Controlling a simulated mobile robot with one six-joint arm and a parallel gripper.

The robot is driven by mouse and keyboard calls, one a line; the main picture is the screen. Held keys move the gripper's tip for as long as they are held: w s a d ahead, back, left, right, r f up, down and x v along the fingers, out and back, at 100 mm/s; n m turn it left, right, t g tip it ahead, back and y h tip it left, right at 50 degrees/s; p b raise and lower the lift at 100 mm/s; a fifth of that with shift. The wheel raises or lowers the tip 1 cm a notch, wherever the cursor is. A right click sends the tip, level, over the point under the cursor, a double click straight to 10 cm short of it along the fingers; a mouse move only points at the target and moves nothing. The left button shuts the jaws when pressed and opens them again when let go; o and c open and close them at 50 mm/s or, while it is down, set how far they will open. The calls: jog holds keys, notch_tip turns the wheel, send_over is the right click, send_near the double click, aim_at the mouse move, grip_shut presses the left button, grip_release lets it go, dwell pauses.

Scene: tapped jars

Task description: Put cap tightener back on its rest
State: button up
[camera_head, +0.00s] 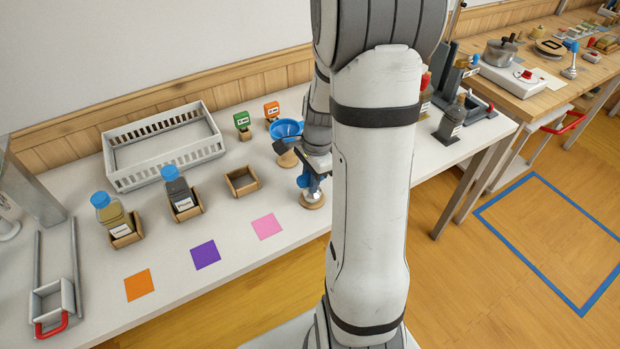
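A blue tool that looks like the cap tightener (309,182) stands over a small round wooden base (312,201), which looks like its rest, near the table's right part. My gripper (313,166) is right at the top of the blue tool, coming down from behind my white arm link. The fingers are small, dark and partly hidden, so I cannot tell whether they grip the tool or are apart from it. I also cannot tell whether the tool touches the base.
A blue bowl-like funnel (286,130) on a wooden stand is close behind my gripper. An empty wooden holder (243,181), two blue-capped jars (112,217) (178,188) in holders and a white crate (163,147) are to the left. Coloured squares lie in front. My arm hides the table's right-middle.

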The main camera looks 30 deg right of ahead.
jog(key=o, duration=0.5)
jog(key=r, duration=0.5)
jog(key=d+r, duration=0.1)
jog(key=r, duration=0.2)
jog(key=shift+f, duration=0.1)
jog(key=s+a+r+n+t, duration=0.1)
jog(key=s+a+r+n, duration=0.1)
jog(key=s+a+n, duration=0.2)
jog(key=s+a+r+n+h, duration=0.1)
jog(key=s+a+r+n, duration=0.2)
jog(key=n, duration=0.4)
jog(key=s+a+r+n+t, duration=0.1)
jog(key=s+a+r+n, duration=0.2)
jog(key=s+a+n, duration=0.2)
jog(key=shift+s+a+n+t, duration=0.1)
jog(key=shift+a+n+t, duration=0.3)
jog(key=shift+n, duration=0.4)
